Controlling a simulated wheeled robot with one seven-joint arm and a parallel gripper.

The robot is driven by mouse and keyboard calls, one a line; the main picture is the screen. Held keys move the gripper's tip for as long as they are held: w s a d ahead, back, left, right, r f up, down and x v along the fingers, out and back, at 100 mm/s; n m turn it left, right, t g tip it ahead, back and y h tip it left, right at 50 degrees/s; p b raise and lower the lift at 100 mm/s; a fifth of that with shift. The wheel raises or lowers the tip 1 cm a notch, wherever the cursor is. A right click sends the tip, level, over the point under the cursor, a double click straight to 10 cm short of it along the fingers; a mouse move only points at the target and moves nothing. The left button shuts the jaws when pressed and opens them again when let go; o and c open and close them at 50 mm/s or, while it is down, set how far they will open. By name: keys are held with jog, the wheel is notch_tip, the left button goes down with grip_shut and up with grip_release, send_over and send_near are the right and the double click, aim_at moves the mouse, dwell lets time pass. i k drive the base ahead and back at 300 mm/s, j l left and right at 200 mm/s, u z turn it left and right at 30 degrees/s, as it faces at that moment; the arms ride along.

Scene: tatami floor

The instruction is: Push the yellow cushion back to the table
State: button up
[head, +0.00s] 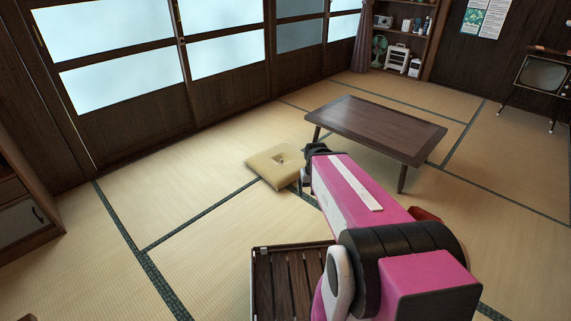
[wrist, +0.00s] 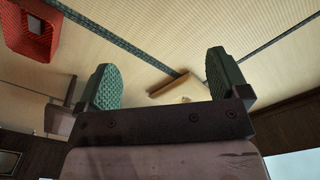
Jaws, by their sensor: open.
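The yellow cushion (head: 270,170) lies flat on the tatami, left of the low dark wooden table (head: 375,125), with a floor gap between them. The cushion has a small hollow in its middle. In the wrist view, which looks upside down, part of the cushion (wrist: 172,86) shows beyond the gripper, between the fingers. My gripper (wrist: 163,80) is open, its two green pads wide apart with nothing between them. In the head view my pink arm reaches toward the cushion's right side and hides the fingers. I cannot tell whether they touch the cushion.
A red basket (wrist: 28,30) sits on the floor in the wrist view. Sliding doors (head: 130,60) line the left wall. A shelf (head: 405,40) and a television (head: 543,75) stand at the back. The floor left of the cushion is clear.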

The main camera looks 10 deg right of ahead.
aim_at(282, 163)
jog(key=i+j, duration=3.15)
jog(key=i+j+u, duration=0.05)
